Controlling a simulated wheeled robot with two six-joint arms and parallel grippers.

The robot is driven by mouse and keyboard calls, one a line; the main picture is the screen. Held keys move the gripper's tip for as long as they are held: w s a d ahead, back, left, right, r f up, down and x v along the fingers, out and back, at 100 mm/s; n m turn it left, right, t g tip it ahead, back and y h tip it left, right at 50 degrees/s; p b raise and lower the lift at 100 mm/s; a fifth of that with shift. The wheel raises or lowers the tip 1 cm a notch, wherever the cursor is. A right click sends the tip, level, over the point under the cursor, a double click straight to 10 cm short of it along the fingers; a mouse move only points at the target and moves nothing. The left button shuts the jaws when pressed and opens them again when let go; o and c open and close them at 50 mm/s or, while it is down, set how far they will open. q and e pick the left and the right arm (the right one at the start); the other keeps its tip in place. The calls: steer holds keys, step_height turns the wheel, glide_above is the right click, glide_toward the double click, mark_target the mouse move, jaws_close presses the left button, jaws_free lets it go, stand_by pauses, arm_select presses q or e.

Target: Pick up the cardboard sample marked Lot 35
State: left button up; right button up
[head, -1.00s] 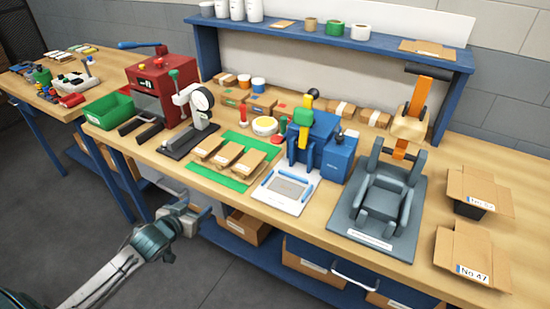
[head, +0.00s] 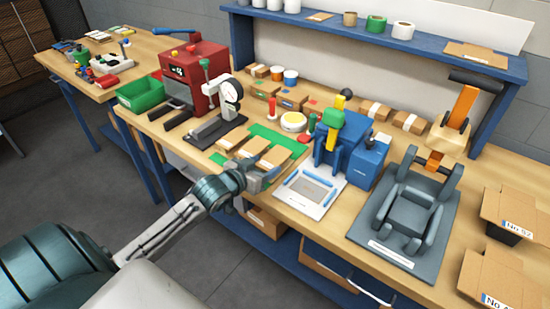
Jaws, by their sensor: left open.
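Several flat cardboard samples lie on a green mat (head: 266,132) at the front of the bench: a left one (head: 231,140), a middle one (head: 254,147) and a right one (head: 275,157). No lot marking is legible on any of them. My left gripper (head: 264,178) is open at the bench's front edge, in front of the mat, and hides part of the mat and the near ends of the samples. I cannot tell whether it touches a sample. My right gripper is not in view.
A dial gauge stand (head: 228,92) is behind left of the mat. A white-framed plate (head: 311,190) and a blue machine (head: 345,140) are to the right, then a grey fixture (head: 408,205).

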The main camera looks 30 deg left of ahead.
mark_target(272, 160)
arm_select(q)
steer(key=p+x, duration=0.1)
steer(key=x, duration=0.5)
steer(key=shift+r, duration=0.15)
steer(key=c, duration=0.6)
